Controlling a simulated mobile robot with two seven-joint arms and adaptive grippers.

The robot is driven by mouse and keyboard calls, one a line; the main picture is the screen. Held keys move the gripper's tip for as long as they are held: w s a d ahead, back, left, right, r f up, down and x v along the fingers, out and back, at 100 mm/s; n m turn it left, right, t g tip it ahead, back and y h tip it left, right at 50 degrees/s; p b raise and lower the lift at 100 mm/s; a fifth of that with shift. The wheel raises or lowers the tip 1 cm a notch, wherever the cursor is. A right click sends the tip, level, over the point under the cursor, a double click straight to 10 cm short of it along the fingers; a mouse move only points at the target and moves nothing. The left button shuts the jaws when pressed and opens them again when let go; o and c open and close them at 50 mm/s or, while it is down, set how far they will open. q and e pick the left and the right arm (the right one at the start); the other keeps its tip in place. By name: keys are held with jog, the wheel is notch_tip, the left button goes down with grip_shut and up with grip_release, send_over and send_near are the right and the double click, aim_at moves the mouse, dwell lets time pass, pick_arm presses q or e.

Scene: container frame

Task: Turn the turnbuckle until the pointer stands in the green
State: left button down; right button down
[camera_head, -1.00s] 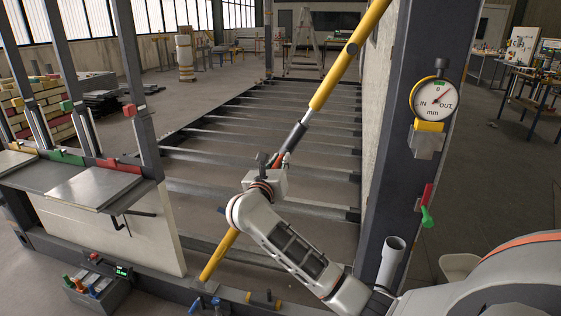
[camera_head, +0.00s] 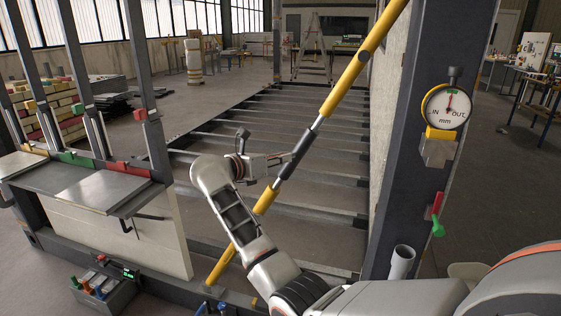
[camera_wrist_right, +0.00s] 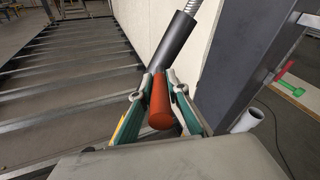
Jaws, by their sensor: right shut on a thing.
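A yellow diagonal brace (camera_head: 349,83) has a dark turnbuckle sleeve (camera_head: 297,150) in its middle; the sleeve also shows in the wrist view (camera_wrist_right: 173,42). My right gripper (camera_head: 284,159) reaches the sleeve from the left. In the wrist view its fingers (camera_wrist_right: 157,88) are shut on the orange-red turnbuckle handle (camera_wrist_right: 160,112), whose end sticks out towards the camera. The handle is largely hidden in the head view. The round dial gauge (camera_head: 447,107) on the dark post has its red pointer near straight up, close to the green mark at the top. My left gripper is not in view.
The dark post (camera_head: 424,160) and pale wall panel stand right of the brace. A red-green lever (camera_head: 437,214) and a grey tube (camera_head: 401,262) are lower on the post side. Steel floor joists (camera_head: 300,185) lie behind. A bench (camera_head: 95,187) stands at left.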

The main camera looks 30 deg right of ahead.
jog(key=shift+r, duration=0.15)
jog(key=c, duration=2)
grip_release()
jog(key=shift+o, duration=0.2)
notch_tip(320, 180, up, 10)
jog(key=shift+f, duration=0.1)
